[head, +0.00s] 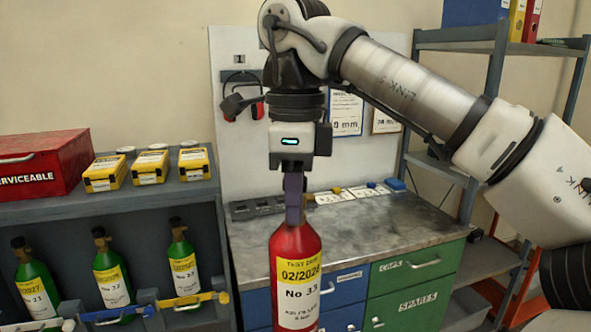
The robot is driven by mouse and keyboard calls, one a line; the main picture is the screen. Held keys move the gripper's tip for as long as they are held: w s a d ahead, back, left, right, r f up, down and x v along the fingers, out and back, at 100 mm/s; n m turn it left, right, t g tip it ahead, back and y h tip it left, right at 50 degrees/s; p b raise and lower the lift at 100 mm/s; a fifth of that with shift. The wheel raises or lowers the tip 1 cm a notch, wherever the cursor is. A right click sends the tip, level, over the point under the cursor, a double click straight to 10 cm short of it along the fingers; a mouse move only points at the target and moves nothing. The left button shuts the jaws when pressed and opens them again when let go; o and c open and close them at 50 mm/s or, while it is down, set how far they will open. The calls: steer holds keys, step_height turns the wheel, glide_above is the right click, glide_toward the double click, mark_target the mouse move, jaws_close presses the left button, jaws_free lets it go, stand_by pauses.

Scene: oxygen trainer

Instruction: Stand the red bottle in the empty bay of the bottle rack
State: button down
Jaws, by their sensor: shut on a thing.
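The red bottle (293,262) hangs upright in my gripper (294,205), which is shut on its neck. The dark grey rack stands at the left and holds green bottles (108,264), each behind a coloured bar. Three bottles show, and the lower part of the rack is out of the picture. I cannot make out an empty bay.
A red box (45,160) and yellow cases (149,167) stand on the rack's top. The workbench (390,226) with blue and green drawers is behind the bottle. A shelf unit (497,70) stands at the right. My arm crosses the upper right.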

steer(key=shift+s+r, duration=0.15)
steer(key=shift+s, duration=0.15)
steer(key=w+d+f+n, duration=0.2)
steer(key=w+f, duration=0.4)
steer(key=f, duration=0.5)
steer(key=w+d+f+n+b, duration=0.1)
steer(key=w+d+f+n, duration=0.3)
steer(key=f, duration=0.7)
steer(key=w+a+f+n, duration=0.1)
steer(key=w+f, duration=0.6)
steer(key=f, duration=0.4)
steer(key=s+a+f+n, duration=0.1)
steer(key=f+n, duration=0.3)
steer(key=f, duration=0.7)
steer(key=s+a+f+n, duration=0.2)
steer(key=s+f+n, duration=0.1)
steer(key=f, duration=0.9)
steer(key=s+a+f+n, duration=0.2)
steer(key=f+n, duration=0.3)
steer(key=f, duration=0.6)
steer(key=shift+s+f+b, duration=0.25)
steer(key=shift+s+b, duration=0.05)
steer(key=shift+b, duration=0.05)
